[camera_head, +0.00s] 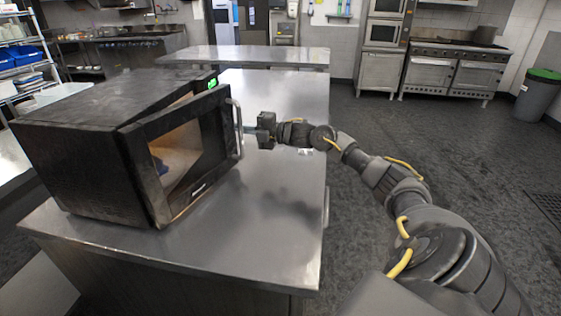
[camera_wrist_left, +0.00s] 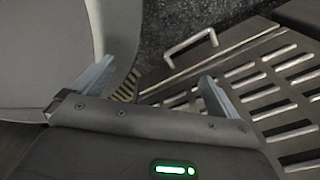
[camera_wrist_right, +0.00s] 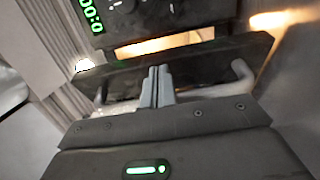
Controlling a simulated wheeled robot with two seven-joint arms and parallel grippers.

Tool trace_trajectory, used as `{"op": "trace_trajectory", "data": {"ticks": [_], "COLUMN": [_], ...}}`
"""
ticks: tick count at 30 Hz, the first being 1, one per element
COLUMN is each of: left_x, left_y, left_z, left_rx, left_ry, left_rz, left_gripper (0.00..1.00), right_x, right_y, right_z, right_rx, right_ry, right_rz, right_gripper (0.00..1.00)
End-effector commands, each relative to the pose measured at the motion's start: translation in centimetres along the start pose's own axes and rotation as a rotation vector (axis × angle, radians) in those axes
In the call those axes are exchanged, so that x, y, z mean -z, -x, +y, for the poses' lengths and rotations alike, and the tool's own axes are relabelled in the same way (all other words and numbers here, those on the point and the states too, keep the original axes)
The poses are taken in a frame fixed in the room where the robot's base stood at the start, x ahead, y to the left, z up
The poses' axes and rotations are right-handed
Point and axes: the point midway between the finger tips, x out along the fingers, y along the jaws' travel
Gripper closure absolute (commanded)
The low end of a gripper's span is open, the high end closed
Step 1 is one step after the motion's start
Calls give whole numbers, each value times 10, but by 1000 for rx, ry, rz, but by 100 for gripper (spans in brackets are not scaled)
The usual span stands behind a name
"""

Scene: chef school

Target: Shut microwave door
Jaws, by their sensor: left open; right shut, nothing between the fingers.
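The black microwave (camera_head: 85,130) stands on the steel counter at the left. Its door (camera_head: 205,135) is ajar, with a gap along the top and the lit inside showing through the window. The metal door handle (camera_head: 236,128) is at the door's right edge. My right gripper (camera_head: 249,130) is shut and empty, pointing left at the door beside the handle. In the right wrist view its closed fingertips (camera_wrist_right: 156,82) are close to the door's edge (camera_wrist_right: 200,68); contact cannot be told. My left gripper (camera_wrist_left: 150,85) is open and empty, away from the microwave, and outside the head view.
The steel counter (camera_head: 285,235) is clear in front of the microwave and to its right. A second steel table (camera_head: 255,56) stands behind. The left wrist view shows a slotted metal panel (camera_wrist_left: 280,90) with a handle. Open floor lies right of the counter.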

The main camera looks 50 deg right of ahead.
Motion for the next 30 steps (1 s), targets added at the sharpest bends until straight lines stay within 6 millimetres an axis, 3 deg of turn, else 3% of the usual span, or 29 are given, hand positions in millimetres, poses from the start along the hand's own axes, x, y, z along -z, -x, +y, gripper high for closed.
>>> {"op": "trace_trajectory", "data": {"ticks": [3,6,18,23,26,30], "left_x": [-16,-18,5,5,2,-1], "left_y": [-2,-2,-4,-3,1,18], "left_z": [3,4,-1,0,0,2], "left_rx": [-3,-4,1,1,0,-5], "left_ry": [-1,-1,-1,-1,-1,-1], "left_rz": [-24,-27,4,4,1,-3], "left_gripper": [1,1,1,1,1,1], "right_x": [-3,-5,-7,-7,-7,-8], "right_y": [-9,-13,-14,-14,-13,-14], "right_z": [0,0,0,1,7,30], "right_rx": [-2,-1,-1,-1,-1,-2], "right_ry": [1,0,1,1,1,2], "right_rz": [-2,-4,-7,-7,-8,-8], "right_gripper": [100,100,100,100,100,100]}}
